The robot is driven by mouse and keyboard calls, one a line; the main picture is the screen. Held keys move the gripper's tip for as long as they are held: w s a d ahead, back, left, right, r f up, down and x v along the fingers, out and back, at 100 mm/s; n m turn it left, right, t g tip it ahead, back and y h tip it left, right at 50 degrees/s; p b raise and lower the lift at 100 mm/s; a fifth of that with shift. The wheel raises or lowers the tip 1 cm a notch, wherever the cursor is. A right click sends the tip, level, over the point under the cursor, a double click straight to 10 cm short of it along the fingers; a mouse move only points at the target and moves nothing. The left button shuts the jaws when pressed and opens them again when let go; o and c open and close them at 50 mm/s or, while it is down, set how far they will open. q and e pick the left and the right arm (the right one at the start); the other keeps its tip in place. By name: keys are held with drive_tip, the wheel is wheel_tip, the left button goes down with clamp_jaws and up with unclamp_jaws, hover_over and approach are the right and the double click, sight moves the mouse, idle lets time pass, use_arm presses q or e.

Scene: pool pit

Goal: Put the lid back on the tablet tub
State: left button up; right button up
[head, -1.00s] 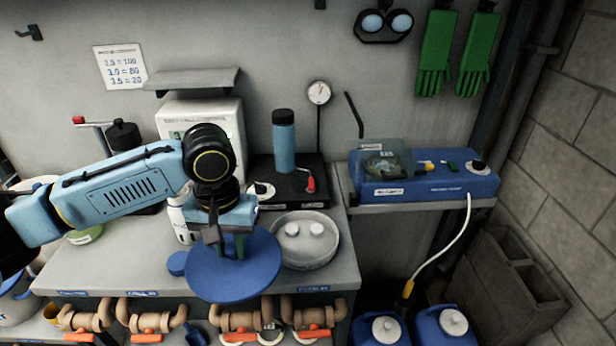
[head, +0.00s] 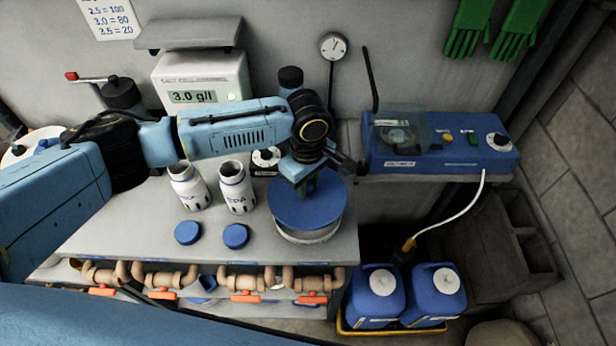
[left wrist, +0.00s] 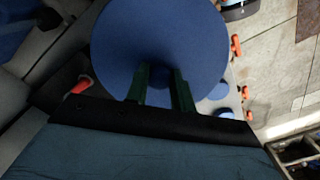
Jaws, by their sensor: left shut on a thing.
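The lid (head: 285,207) is a wide blue disc. My left gripper (head: 307,187) is shut on its raised middle and holds it roughly level. The lid is over the round pale tablet tub (head: 310,238) at the bench's right end. It hides the tub's opening and the tablets; only the tub's front wall shows below it. I cannot tell whether lid and tub touch. The left wrist view shows the lid (left wrist: 160,35) filling the upper middle, with my two green fingers at its centre; the tub is hidden there. My right gripper is out of view.
Two open white bottles (head: 237,188) and two small blue caps (head: 236,236) stand left of the tub. A photometer reading 3.0 g/l (head: 200,85) is behind. A blue dosing unit (head: 440,145) sits on the right shelf. Blue canisters (head: 376,295) stand below right.

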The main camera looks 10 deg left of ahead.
sight(308, 199)
use_arm(q)
drive_tip(key=shift+w+f+b, duration=0.1)
drive_tip(key=shift+f+b, duration=1.8)
drive_tip(key=shift+b, duration=0.6)
drive_tip(key=shift+f, duration=0.95)
drive_tip(key=shift+p, duration=1.2)
drive_tip(key=shift+f+p, duration=0.15)
drive_tip(key=shift+p, duration=1.25)
drive_tip(key=o, duration=1.5)
